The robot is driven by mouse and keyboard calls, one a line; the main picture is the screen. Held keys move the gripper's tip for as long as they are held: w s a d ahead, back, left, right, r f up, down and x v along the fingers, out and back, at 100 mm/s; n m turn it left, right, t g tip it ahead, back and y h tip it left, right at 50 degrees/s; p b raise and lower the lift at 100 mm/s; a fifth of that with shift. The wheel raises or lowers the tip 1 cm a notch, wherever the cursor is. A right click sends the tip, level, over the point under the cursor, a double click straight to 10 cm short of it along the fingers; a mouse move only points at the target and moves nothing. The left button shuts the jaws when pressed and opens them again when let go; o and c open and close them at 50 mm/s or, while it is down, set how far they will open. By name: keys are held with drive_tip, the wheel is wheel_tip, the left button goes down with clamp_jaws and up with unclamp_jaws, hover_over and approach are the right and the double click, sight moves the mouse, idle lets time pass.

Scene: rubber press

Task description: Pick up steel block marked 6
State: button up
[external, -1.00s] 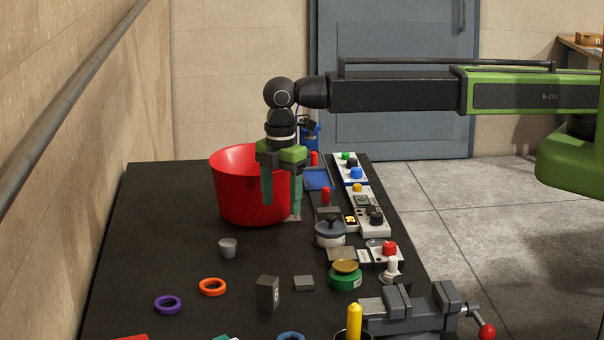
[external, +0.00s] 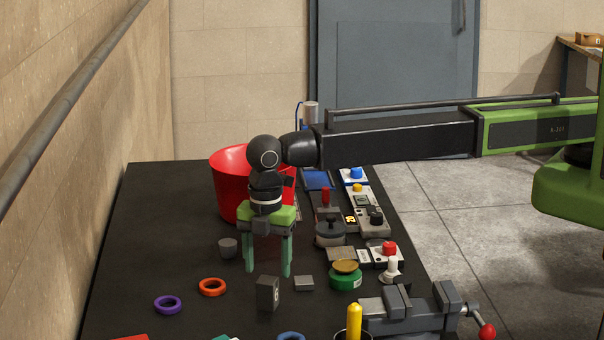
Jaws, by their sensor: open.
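The steel block marked 6 (external: 268,293) stands upright on the black table, a dark grey block with a pale 6 on its right-hand face. My gripper (external: 268,270) is open and empty, with its two green fingers pointing down. In the picture the fingertips are just above and behind the block, one toward each side of it. The fingers do not touch the block as far as I can see. The exact gap in depth cannot be told from this view.
A small flat grey block (external: 304,283) lies right of the steel block. An orange ring (external: 212,287), purple ring (external: 168,305) and grey cup (external: 228,248) are left. A red bucket (external: 228,190) stands behind. A green tin (external: 345,278) and vise (external: 415,310) are right.

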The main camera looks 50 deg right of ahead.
sight(266, 299)
drive_tip(key=f+b, duration=0.6)
drive_tip(key=f, duration=0.2)
drive_tip(key=shift+w+f+b, duration=0.15)
drive_tip(key=shift+w+b, duration=0.05)
drive_tip(key=shift+b, duration=0.1)
drive_tip(key=shift+d+r, duration=0.1)
drive_tip(key=shift+r, duration=0.1)
clamp_jaws()
idle(0.9)
